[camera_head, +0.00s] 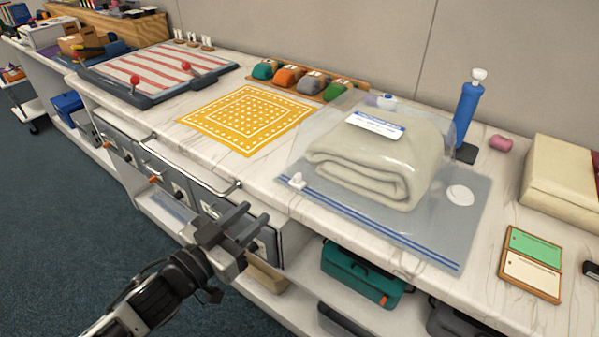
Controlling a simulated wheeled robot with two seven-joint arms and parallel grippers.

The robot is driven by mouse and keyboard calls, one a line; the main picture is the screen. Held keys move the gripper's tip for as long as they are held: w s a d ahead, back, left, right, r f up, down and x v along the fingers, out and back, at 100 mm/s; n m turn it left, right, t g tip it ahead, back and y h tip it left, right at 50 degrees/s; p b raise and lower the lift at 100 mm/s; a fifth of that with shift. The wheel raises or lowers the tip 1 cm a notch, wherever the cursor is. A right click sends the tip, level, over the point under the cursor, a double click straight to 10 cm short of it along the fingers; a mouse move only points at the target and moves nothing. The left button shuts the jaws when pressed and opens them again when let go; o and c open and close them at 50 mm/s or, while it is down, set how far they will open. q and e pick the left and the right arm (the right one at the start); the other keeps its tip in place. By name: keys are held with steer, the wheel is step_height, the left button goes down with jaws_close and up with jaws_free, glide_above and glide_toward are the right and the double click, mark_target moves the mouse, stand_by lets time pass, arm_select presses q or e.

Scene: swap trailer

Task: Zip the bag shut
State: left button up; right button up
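A clear plastic bag (440,228) lies flat on the white marble-look counter, with a folded cream blanket (375,160) inside it. A blue double zip line (375,227) runs along the bag's front edge. A white zip slider (297,181) sits at the left end of that line. A white round valve (459,194) is on the bag's right part. My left gripper (254,212) is in front of the counter, to the lower left of the slider and apart from the bag. Its two fingers are spread and nothing is between them. My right gripper is out of view.
A blue hand pump (467,115) stands behind the bag. A yellow patterned cloth (248,118) lies to its left, and a green and cream board (531,264) to its right. Drawers with handles (190,185) and a shelf holding a teal case (362,275) are below the counter (240,165).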

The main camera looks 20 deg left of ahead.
mark_target(295, 178)
arm_select(q)
steer(key=x, duration=1.4)
steer(key=shift+w+d+f+p, duration=0.1)
steer(key=shift+w+d+p, duration=0.05)
steer(key=shift+w+p, duration=0.2)
jaws_close()
